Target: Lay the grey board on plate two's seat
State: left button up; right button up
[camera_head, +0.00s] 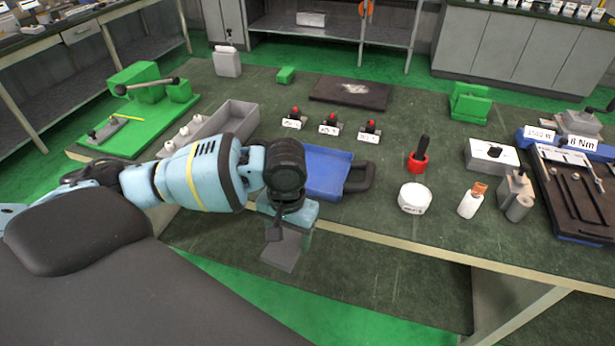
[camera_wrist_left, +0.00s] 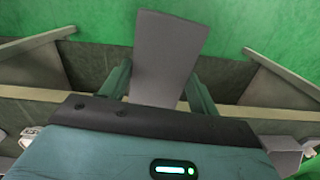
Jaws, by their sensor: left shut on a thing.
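My left gripper (camera_head: 288,228) is shut on the grey board (camera_head: 282,254). It holds the board in front of the table's near edge, above the lower level. In the left wrist view the flat grey board (camera_wrist_left: 170,50) sticks out between the two fingers of my left gripper (camera_wrist_left: 160,85). Several fixtures stand on the table, but I cannot tell which is plate two or its seat. Three small white labelled blocks with red knobs stand mid-table, the middle one (camera_head: 329,127) among them; their labels are too small to read. My right gripper is not in view.
A blue tray (camera_head: 325,170) with a black handle lies just behind my left gripper. A grey bin (camera_head: 238,117) and a green press (camera_head: 140,82) stand to the left. A dark flat plate (camera_head: 335,93) lies at the back. A white jar (camera_head: 414,198) stands right.

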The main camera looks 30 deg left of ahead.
pick_arm(q)
jog(key=s+d+f+m, duration=0.1)
jog(key=s+d+f, duration=0.4)
jog(key=s+f, duration=0.3)
jog(key=shift+s+f+m, duration=0.2)
jog(key=shift+f+m, duration=0.1)
jog(key=shift+f, duration=0.3)
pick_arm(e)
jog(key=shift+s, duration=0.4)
pick_arm(q)
jog(key=shift+a, duration=0.1)
